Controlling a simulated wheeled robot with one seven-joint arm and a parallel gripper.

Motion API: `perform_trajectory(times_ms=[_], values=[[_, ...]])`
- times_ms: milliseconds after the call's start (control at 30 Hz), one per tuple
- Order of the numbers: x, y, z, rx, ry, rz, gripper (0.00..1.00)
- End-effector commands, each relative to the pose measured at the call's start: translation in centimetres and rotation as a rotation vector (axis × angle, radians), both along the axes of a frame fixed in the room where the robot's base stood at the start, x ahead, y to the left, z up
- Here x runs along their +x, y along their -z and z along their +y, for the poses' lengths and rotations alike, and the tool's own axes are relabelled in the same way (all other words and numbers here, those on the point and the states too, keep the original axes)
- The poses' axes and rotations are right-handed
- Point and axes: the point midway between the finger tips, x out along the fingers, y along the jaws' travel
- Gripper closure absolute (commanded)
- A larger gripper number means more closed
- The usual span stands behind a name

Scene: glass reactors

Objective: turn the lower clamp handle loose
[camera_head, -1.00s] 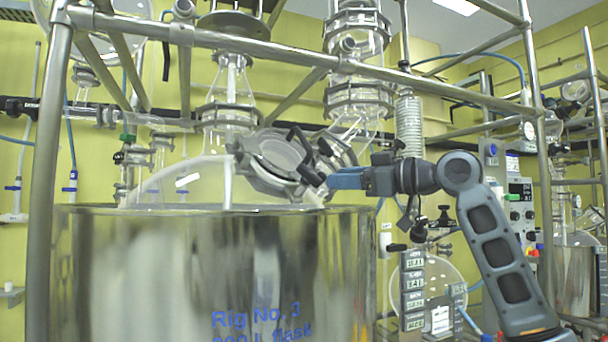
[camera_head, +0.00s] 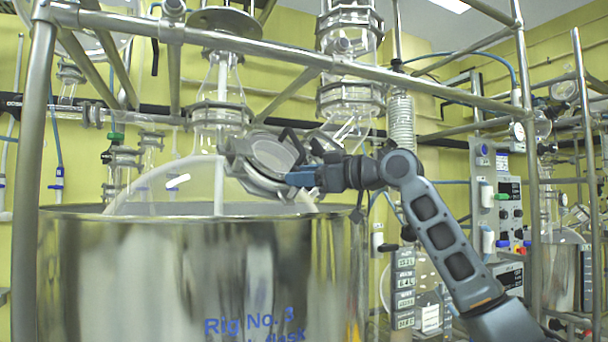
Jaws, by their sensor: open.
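A metal clamp ring (camera_head: 240,170) surrounds a round glass port on the shoulder of the big glass flask (camera_head: 150,190). A black upper clamp handle (camera_head: 292,140) sticks up at the ring's upper right. The lower clamp handle is not clearly visible; my gripper and wrist cover the ring's right side. My gripper (camera_head: 298,179), with blue fingers, is open and points left at the ring's lower right edge. The fingers overlap the ring in the picture, and I cannot tell whether they touch it or have the lower handle between them.
A large steel vessel (camera_head: 130,280) fills the lower left below the flask. A steel frame bar (camera_head: 400,83) crosses above my arm. Glass columns (camera_head: 348,97) and a metal coil hose (camera_head: 401,125) stand behind. Control boxes (camera_head: 505,200) are at the right.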

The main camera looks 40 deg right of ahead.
Motion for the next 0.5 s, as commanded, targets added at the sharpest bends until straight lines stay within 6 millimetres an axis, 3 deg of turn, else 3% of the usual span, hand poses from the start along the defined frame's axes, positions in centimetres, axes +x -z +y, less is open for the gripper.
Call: perform_trajectory(times_ms=[133, 500], values=[[-0.01, 0.02, 0.00, 0.000, 0.000, 0.000, 0.59], [-0.03, 0.03, -0.01, 0.001, 0.000, 0.000, 0.95]])
